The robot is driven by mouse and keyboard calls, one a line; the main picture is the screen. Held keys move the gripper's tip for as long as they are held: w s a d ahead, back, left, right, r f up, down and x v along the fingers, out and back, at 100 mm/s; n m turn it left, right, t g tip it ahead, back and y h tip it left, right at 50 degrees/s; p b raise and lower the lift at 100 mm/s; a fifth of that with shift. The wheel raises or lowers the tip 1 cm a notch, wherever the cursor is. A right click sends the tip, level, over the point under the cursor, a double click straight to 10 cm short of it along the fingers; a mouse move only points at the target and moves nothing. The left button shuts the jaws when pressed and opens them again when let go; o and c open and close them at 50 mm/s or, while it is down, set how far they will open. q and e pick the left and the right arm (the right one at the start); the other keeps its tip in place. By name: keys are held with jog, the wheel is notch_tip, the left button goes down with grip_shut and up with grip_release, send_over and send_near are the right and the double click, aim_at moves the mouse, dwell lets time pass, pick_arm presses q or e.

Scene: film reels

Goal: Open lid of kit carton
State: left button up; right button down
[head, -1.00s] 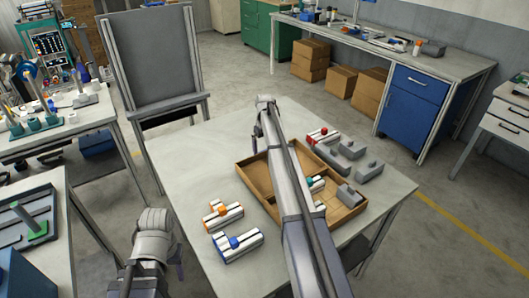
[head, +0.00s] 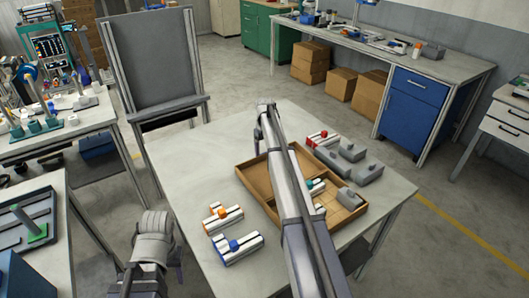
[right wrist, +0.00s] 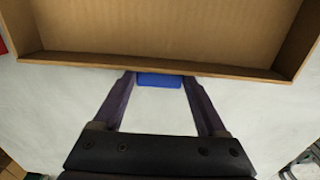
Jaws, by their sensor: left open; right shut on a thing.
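The kit carton (head: 352,217) is a brown box on the table, with parts lying in its right half. Its left side shows a plain, empty brown panel (head: 256,178), which looks like the lid folded back; my right arm hides the join. In the right wrist view a plain brown inner face with low rims (right wrist: 160,25) fills the top. My right gripper (right wrist: 158,82) is shut on a blue tab (right wrist: 158,79) at that near rim. In the head view the right gripper (head: 258,133) is partly hidden behind its arm. My left gripper (head: 178,262) is open, low at the table's front left, clear of the carton.
Orange-marked (head: 222,217) and blue-marked (head: 236,246) white parts lie left of the carton. A red-marked part (head: 322,138) and grey blocks (head: 350,152) lie behind it. A grey panel stand (head: 158,65) is behind the table (head: 190,165). The table's left part is clear.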

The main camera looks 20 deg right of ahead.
jog(key=shift+r, duration=0.1)
jog(key=s+r+t+p, duration=0.4)
jog(key=r+t+p, duration=0.1)
jog(key=r+p, duration=0.5)
notch_tip(320, 180, up, 2)
jog(key=shift+d+r+y, duration=0.1)
jog(key=shift+d+y, duration=0.2)
jog(key=shift+y, duration=0.1)
jog(key=shift+c, duration=1.5)
grip_release()
jog(key=shift+o, duration=1.4)
jog(key=shift+s, duration=0.1)
